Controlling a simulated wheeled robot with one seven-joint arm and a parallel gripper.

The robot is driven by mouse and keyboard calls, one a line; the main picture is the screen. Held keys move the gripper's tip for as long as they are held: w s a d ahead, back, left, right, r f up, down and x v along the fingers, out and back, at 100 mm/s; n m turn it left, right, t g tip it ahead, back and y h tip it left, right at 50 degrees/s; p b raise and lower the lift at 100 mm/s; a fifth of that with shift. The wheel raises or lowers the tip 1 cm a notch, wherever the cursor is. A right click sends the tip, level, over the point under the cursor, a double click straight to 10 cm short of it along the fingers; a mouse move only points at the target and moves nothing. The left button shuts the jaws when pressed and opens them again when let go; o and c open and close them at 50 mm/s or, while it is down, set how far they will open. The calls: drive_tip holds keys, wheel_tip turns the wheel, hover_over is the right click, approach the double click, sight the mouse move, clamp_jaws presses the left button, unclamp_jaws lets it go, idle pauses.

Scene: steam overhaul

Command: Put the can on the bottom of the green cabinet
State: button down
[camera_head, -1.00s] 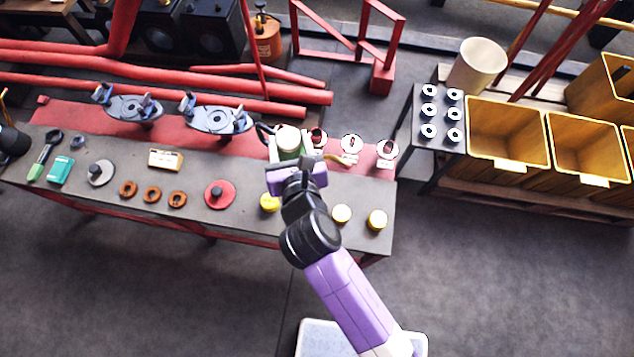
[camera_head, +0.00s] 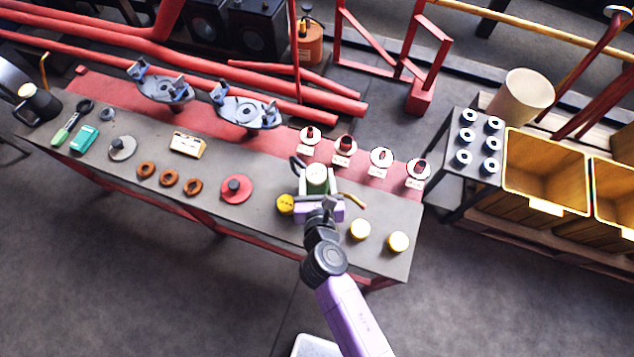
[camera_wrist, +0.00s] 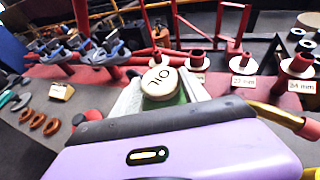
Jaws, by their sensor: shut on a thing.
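The oil can (camera_head: 317,177) has a cream lid, a green body, a dark handle on the left and a brass spout on the right. My gripper (camera_head: 318,196) is shut around its body, over the workbench (camera_head: 262,212). In the wrist view my gripper (camera_wrist: 163,103) has its pale fingers on both sides of the can, whose lid (camera_wrist: 161,82) reads "OIL". The can looks about upright. I cannot tell how high it is above the bench. The green cabinet is not in view.
Yellow-topped pieces (camera_head: 398,241) lie close to the can on the bench. Labelled red fittings (camera_head: 345,145) stand behind it. A small rack (camera_head: 478,143) and yellow bins (camera_head: 546,172) stand at the right. The floor (camera_head: 500,290) in front is clear.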

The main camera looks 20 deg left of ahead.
drive_tip(key=shift+f+b, duration=0.4)
drive_tip(key=shift+f, duration=0.85)
drive_tip(key=shift+f, duration=0.2)
drive_tip(key=c, duration=0.6)
unclamp_jaws()
drive_tip(key=shift+r, duration=0.1)
drive_tip(key=shift+s+d+r, duration=0.1)
drive_tip(key=shift+s, duration=0.1)
drive_tip(key=p+v, duration=0.1)
drive_tip(key=v, duration=1)
drive_tip(key=shift+s, duration=0.25)
drive_tip(key=shift+r, duration=0.1)
